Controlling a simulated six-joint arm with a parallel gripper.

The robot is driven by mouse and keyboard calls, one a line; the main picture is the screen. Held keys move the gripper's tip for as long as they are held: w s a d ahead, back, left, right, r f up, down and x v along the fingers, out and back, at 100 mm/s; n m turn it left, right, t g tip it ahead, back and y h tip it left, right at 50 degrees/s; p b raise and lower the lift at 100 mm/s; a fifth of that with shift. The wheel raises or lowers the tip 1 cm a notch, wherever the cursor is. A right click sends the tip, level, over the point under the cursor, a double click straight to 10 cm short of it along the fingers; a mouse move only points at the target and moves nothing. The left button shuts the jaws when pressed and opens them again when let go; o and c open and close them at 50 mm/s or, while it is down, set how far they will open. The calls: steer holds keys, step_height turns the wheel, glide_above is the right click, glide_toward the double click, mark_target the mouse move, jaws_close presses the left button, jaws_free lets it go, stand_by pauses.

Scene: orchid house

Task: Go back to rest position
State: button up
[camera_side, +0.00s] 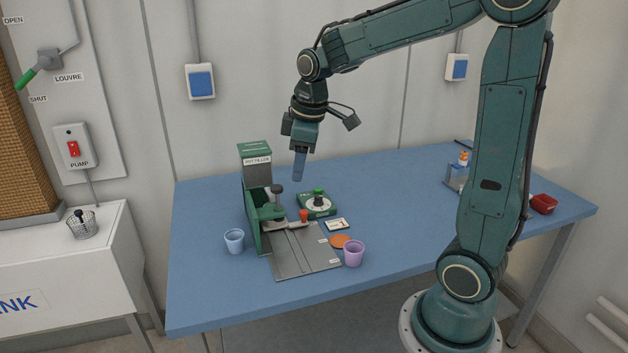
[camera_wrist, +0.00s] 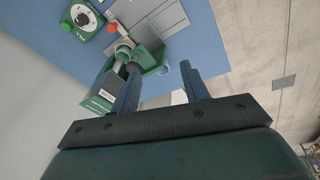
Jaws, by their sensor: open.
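My gripper (camera_side: 299,165) hangs fingers down above the back of the blue table (camera_side: 400,210), behind and to the right of the green pot filler machine (camera_side: 254,175). In the wrist view my gripper (camera_wrist: 160,88) shows its two blue fingers apart, with nothing held between them. The pot filler lies beyond the fingers there, and part of it is hidden behind the left finger. My gripper touches nothing that I can see.
A green dial unit (camera_side: 317,204) stands right of the pot filler. A pale blue cup (camera_side: 234,240), a purple cup (camera_side: 354,253) and an orange disc (camera_side: 340,241) are near the grey plate (camera_side: 305,255).

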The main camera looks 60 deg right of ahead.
steer(key=s+a+r+m+t, duration=0.1)
steer(key=s+a+m, duration=0.1)
steer(key=s+a, duration=0.3)
steer(key=s+a+r+m+t, duration=0.1)
steer(key=s+a, duration=0.4)
steer(key=s, duration=0.7)
steer(key=shift+a+r+m+t+y, duration=0.2)
steer(key=shift+r+m+t+y, duration=0.15)
steer(key=shift+m+t, duration=0.4)
